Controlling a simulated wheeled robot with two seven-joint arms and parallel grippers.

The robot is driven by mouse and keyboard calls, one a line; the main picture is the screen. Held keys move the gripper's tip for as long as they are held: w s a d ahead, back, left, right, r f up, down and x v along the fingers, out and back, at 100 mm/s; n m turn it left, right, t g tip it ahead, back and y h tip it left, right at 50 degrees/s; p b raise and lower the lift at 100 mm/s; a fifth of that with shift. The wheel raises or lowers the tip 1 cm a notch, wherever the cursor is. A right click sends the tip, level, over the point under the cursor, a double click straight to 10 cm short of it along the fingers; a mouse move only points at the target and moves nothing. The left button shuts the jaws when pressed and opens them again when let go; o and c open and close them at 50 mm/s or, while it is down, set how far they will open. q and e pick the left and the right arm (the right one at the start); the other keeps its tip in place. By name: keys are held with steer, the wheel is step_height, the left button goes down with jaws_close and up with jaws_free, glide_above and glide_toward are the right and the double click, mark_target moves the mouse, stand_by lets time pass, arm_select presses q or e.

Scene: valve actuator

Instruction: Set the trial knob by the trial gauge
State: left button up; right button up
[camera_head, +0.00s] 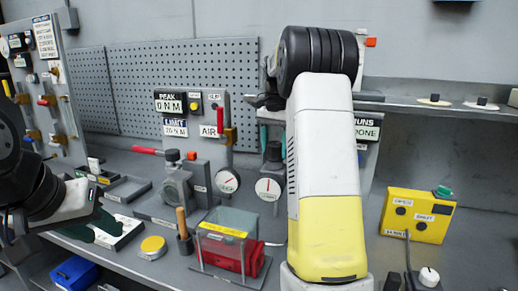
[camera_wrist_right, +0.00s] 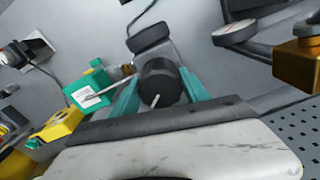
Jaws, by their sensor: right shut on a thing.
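My right gripper (camera_wrist_right: 160,93) has its teal fingers on both sides of a dark round knob (camera_wrist_right: 158,82) with a pale pointer line, and is shut on it. In the head view this knob (camera_head: 273,151) is a dark cap on a stem, partly hidden by my right arm and gripper. Just below it is a white round gauge (camera_head: 268,188) with a red needle pointing roughly up. A second similar gauge (camera_head: 228,180) stands to its left. Which one is labelled trial is not legible. My left gripper (camera_head: 106,232) is low at the left; its finger gap is unclear.
A clear-lidded red box (camera_head: 228,250) sits in front. A yellow button box (camera_head: 418,215) is at the right. My right forearm blocks the bench's middle. A perforated panel (camera_head: 180,75) stands behind.

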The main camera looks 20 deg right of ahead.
mark_target(275, 143)
steer(key=shift+m, duration=0.5)
steer(key=o, duration=1.4)
steer(key=shift+c, duration=0.2)
steer(key=shift+r, duration=0.1)
step_height(275, 143, up, 7)
steer(key=shift+f, duration=0.1)
steer(key=shift+r, duration=0.4)
steer(key=shift+s, duration=0.1)
